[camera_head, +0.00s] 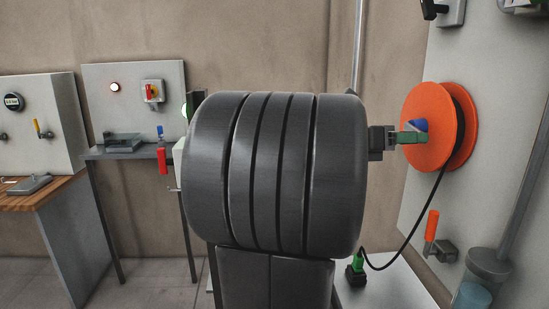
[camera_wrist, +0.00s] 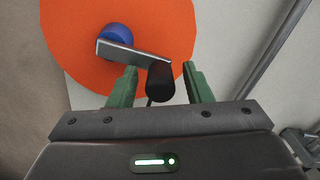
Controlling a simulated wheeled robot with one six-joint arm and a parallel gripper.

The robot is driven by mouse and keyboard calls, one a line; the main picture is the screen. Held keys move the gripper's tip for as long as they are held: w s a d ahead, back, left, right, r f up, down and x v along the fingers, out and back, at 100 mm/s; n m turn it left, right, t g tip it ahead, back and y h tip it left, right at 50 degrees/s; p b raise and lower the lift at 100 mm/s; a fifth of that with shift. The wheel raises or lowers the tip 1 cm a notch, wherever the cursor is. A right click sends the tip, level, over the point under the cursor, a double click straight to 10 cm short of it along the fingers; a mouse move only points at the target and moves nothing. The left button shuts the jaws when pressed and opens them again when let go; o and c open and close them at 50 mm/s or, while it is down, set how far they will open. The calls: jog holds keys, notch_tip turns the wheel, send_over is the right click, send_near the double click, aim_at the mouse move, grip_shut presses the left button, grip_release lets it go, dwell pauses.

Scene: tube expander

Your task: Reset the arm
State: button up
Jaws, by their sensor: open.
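My gripper shows in the wrist view (camera_wrist: 160,80) with its two green fingers apart, open. Between and just beyond the fingertips is a black handle (camera_wrist: 160,82) on a grey metal crank arm (camera_wrist: 133,54) that joins a blue hub (camera_wrist: 116,34). I cannot tell whether the fingers touch the handle. The crank is on an orange reel (camera_wrist: 70,40). In the head view my gripper (camera_head: 416,137) is at the face of the orange reel (camera_head: 428,105), which is on the right wall panel. My dark arm covers the middle of that view.
A black cable (camera_head: 425,225) hangs from the reel to a green-and-black connector (camera_head: 356,266) on a white surface. An orange-handled valve (camera_head: 431,226) and a pipe (camera_head: 525,170) are at right. A grey table (camera_head: 130,152) and a wooden bench (camera_head: 35,195) stand at left.

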jog(key=shift+f, duration=0.1)
dwell(0.3)
jog(key=shift+a+r, duration=0.2)
jog(key=shift+a, duration=0.25)
jog(key=a+p, duration=0.2)
jog(key=a, duration=0.4)
jog(key=d+b, duration=0.2)
jog(key=d, duration=0.5)
jog(key=shift+d+f, duration=0.1)
jog(key=shift+f, duration=0.1)
jog(key=w+a+f, duration=0.1)
jog(key=w+f, duration=0.3)
jog(key=w, duration=0.5)
jog(key=w+r, duration=0.3)
jog(key=r, duration=0.2)
